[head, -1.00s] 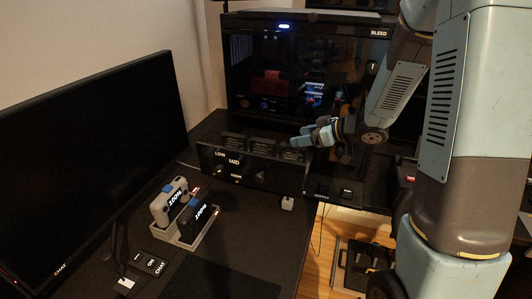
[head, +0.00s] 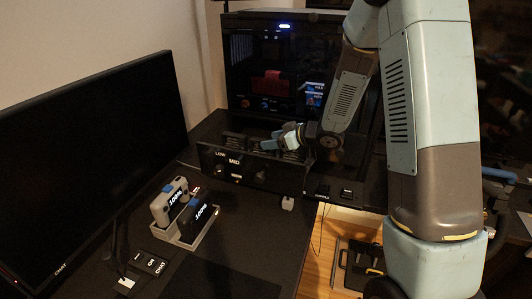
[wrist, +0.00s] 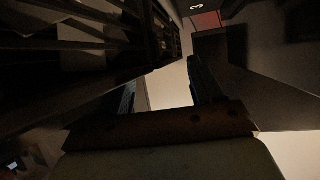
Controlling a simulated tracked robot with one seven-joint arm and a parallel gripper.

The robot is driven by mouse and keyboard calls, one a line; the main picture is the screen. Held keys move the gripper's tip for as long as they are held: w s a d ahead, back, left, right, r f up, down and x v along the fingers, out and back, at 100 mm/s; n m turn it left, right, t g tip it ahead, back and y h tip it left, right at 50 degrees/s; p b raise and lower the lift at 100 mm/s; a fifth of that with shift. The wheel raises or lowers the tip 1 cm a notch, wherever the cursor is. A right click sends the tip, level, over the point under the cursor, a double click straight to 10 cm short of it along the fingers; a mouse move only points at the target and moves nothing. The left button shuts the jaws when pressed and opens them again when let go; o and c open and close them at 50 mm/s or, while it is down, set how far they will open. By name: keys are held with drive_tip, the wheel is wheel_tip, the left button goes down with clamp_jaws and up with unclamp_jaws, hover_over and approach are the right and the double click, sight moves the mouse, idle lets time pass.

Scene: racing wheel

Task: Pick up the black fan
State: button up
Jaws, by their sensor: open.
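I cannot make out a black fan for certain. Several dark, boxy shapes (head: 232,137) stand behind a black panel marked LOW and MID (head: 222,166) in the head view; the light is too dim to tell whether one is the fan. My gripper (head: 278,142), with blue-grey fingers, is just above and behind the panel's right part. It is open, and I see nothing held. The wrist view is dark, with slatted black surfaces (wrist: 85,45) close on the left; I cannot tell what they belong to.
A black computer case (head: 240,70) stands at the back. A large monitor (head: 90,160) fills the left. Two controllers or batteries sit in a grey dock (head: 205,230) on the dark desk (head: 255,235). Below the desk's right edge is a wooden floor (head: 322,260).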

drive_tip(key=shift+x, duration=1.05)
drive_tip(key=shift+c, duration=0.5)
clamp_jaws()
